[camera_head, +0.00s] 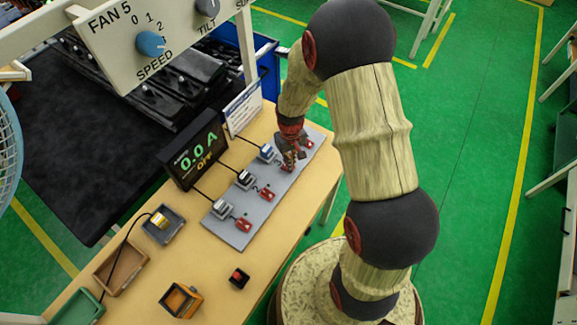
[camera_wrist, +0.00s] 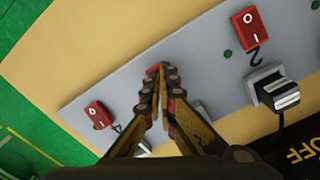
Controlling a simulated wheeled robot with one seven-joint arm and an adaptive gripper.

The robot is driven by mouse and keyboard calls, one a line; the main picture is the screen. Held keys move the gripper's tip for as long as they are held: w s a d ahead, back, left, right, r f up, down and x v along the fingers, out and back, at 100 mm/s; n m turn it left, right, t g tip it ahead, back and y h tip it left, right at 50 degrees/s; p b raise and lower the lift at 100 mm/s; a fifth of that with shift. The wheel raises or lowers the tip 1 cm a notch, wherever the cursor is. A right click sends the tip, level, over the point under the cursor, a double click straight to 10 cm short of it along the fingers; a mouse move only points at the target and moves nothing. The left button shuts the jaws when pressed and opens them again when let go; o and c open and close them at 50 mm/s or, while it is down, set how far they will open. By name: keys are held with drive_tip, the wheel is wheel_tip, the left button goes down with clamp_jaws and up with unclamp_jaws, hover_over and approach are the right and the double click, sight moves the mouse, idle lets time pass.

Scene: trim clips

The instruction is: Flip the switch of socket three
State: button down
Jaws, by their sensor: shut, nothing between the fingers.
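A grey socket panel (camera_head: 232,237) lies on the table with a row of red rocker switches and plugs. My gripper (camera_head: 291,160) points down over the panel, fingers shut and empty. In the wrist view my fingertips (camera_wrist: 158,88) are between the switch beside the printed 2 (camera_wrist: 249,27) and another red switch (camera_wrist: 99,115) at the left. Switch three is mostly hidden behind the fingertips; a bit of red (camera_wrist: 153,70) shows at their tips. I cannot tell contact or its rocker position. A blue plug (camera_head: 267,152) sits beside my gripper.
A dark display (camera_head: 195,148) reading 0.0 A OFF stands behind the panel, with a white sign (camera_head: 243,106) near it. An orange box (camera_head: 181,300), a black box with a red button (camera_head: 238,279) and trays stand at the front left. A fan control panel (camera_head: 150,40) hangs above left.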

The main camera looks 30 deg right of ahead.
drive_tip(key=shift+f, duration=0.4)
drive_tip(key=shift+r, duration=0.15)
drive_tip(key=shift+r+p, duration=2.2)
drive_tip(key=shift+r, duration=1.25)
drive_tip(key=shift+s, duration=0.1)
drive_tip(key=s+a+r+t+b, duration=0.2)
drive_tip(key=s+r+b, duration=0.4)
drive_tip(key=s+r, duration=0.3)
drive_tip(key=s+a+r+t+b, duration=0.3)
drive_tip(key=s+a+r+b, duration=0.2)
drive_tip(key=s+r, duration=0.4)
wheel_tip(320, 180, up, 3)
drive_tip(key=shift+s+a+f+t+b, duration=0.1)
drive_tip(key=shift+s+a+t+b, duration=0.2)
drive_tip(key=shift+b, duration=0.55)
